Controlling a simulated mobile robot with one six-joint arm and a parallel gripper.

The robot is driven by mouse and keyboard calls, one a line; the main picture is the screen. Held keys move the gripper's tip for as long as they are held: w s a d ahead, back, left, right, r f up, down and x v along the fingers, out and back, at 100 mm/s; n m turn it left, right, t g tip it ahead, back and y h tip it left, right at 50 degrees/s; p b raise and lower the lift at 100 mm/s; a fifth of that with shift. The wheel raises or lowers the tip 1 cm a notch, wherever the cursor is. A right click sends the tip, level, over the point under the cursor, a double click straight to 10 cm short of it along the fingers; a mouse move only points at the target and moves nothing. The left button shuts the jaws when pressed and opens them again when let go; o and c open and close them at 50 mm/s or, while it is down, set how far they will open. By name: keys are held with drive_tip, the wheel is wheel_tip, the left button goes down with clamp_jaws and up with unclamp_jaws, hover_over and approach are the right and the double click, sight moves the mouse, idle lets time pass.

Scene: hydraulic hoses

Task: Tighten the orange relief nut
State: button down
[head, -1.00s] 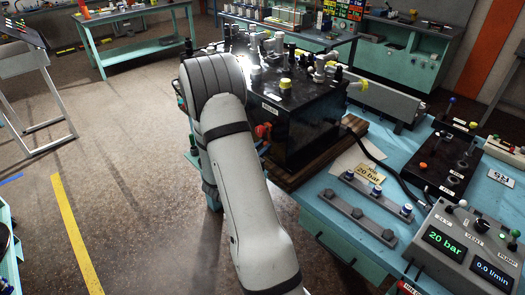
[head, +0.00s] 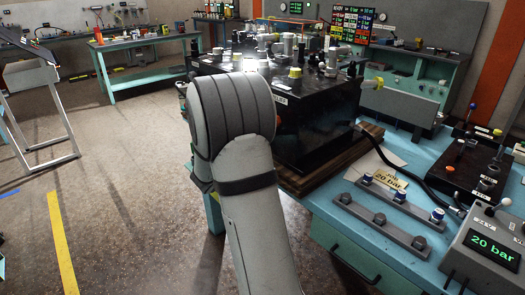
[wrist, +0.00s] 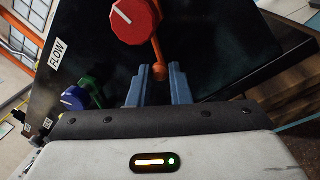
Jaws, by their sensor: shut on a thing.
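In the wrist view, my gripper (wrist: 154,86) has its two blue-grey fingers on either side of a small orange rounded piece (wrist: 159,72), and is shut on it. In the head view, my arm hides the gripper and the nut. The black hydraulic block (head: 320,120) stands behind the arm on a wooden base.
In the wrist view, a blue knob (wrist: 73,98) and a green knob (wrist: 89,84) sit left of the fingers, near a FLOW label (wrist: 57,53). In the head view, a gauge box (head: 485,245) reads 20 bar, and a tag (head: 388,176) also says 20 bar. A hose runs across the blue bench.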

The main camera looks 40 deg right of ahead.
drive_tip(key=shift+w+m+b, duration=0.15)
drive_tip(key=shift+m+b, duration=0.15)
drive_tip(key=c, duration=1.3)
unclamp_jaws()
drive_tip(key=shift+c, duration=0.2)
drive_tip(key=shift+a, duration=0.1)
drive_tip(key=r+b+v, duration=0.1)
drive_tip(key=v, duration=0.6)
drive_tip(key=shift+a+f, duration=0.35)
drive_tip(key=shift+f, duration=0.15)
